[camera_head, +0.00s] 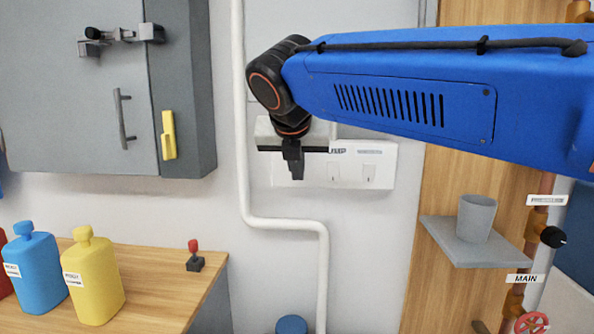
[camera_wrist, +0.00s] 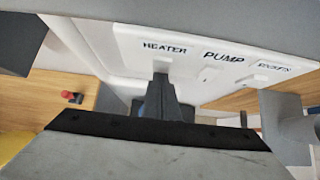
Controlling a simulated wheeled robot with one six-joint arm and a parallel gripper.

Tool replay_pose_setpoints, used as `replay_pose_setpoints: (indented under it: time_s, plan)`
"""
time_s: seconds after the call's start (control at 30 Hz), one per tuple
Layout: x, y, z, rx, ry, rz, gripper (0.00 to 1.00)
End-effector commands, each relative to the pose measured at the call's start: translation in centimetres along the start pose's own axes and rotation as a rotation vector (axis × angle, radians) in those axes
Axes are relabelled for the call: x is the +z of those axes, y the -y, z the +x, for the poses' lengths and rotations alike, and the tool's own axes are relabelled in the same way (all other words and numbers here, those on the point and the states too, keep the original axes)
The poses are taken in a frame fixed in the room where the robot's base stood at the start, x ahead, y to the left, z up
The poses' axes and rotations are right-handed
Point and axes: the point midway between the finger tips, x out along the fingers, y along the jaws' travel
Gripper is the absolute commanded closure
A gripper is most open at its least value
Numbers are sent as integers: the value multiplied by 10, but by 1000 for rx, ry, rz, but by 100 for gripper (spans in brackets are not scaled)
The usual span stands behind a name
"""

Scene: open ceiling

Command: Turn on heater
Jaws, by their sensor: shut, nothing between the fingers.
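A white switch panel (camera_head: 351,181) is on the wall behind my gripper. In the wrist view the panel (camera_wrist: 130,42) shows the labels HEATER (camera_wrist: 165,48), PUMP (camera_wrist: 223,58) and a third that seems to read SOCKETS. My gripper (camera_head: 295,172) is shut and empty, pointing down in front of the panel's left part. In the wrist view its fingertips (camera_wrist: 160,80) are just under the HEATER label. They mostly hide the heater switch, so I cannot tell its position or whether they touch it. The pump switch (camera_head: 333,173) and the right switch (camera_head: 369,174) are uncovered.
A white pipe (camera_head: 243,130) runs down the wall left of the panel. A grey cabinet (camera_head: 80,70) is at upper left. A wooden counter (camera_head: 150,292) holds bottles and a red-knobbed lever (camera_head: 194,255). A shelf (camera_head: 465,252) with a grey cup (camera_head: 476,217) is at right.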

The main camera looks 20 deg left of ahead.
Motion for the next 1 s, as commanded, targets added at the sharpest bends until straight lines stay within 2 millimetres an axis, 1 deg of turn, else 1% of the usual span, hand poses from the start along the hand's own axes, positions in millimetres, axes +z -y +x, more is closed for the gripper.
replay_pose_setpoints:
  time_s: [0.1, 0.17, 0.43, 0.67, 1.0]
  plan:
    - [0, 1, 10, -2, -1, 0, 100]
    - [-3, 0, 11, -1, 0, 0, 100]
    - [-3, 0, 13, -3, -1, -1, 100]
    - [1, 0, 9, -3, 1, -1, 100]
    - [14, 1, -3, 2, 12, 2, 100]
